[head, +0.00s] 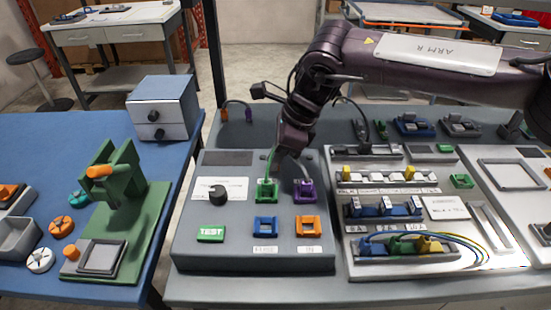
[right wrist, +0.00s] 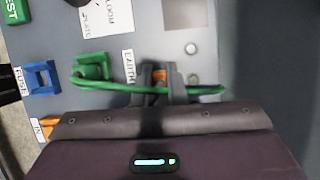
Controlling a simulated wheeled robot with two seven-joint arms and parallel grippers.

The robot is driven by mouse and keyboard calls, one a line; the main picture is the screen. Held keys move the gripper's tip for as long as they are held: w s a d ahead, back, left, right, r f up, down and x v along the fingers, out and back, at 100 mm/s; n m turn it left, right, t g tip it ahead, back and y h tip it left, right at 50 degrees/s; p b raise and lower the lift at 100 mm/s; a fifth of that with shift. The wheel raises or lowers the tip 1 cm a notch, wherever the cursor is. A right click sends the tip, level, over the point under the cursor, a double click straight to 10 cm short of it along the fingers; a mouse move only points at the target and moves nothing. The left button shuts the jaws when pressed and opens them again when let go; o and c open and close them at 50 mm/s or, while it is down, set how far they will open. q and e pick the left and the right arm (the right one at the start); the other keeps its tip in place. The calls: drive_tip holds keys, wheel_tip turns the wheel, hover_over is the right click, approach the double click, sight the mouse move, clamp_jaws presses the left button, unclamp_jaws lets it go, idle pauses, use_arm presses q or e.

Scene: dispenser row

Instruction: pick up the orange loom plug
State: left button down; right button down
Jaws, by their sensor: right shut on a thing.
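My right gripper (head: 291,150) is above the back of the grey test panel (head: 212,256), pointing down. In the right wrist view its two fingers (right wrist: 160,92) are closed on a small orange piece (right wrist: 160,77), which looks like the orange loom plug and is mostly hidden by the fingers. A green lead (right wrist: 205,91) passes by the fingers and runs to the green socket (right wrist: 92,67), which also shows in the head view (head: 267,191). My left gripper is not in view.
The panel also has a blue socket (head: 265,227), an orange socket (head: 308,227) and a black knob (head: 218,194). Another orange plug (head: 223,115) stands behind the panel. A wired board (head: 440,205) lies to the right. A green press (head: 125,200) stands on the blue table.

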drive_tip(key=shift+r, duration=0.1)
wheel_tip(320, 180, up, 9)
drive_tip(key=shift+w+r, duration=0.1)
drive_tip(key=shift+r, duration=0.05)
wheel_tip(320, 180, up, 11)
drive_tip(key=p, duration=0.2)
drive_tip(key=shift+f, duration=0.2)
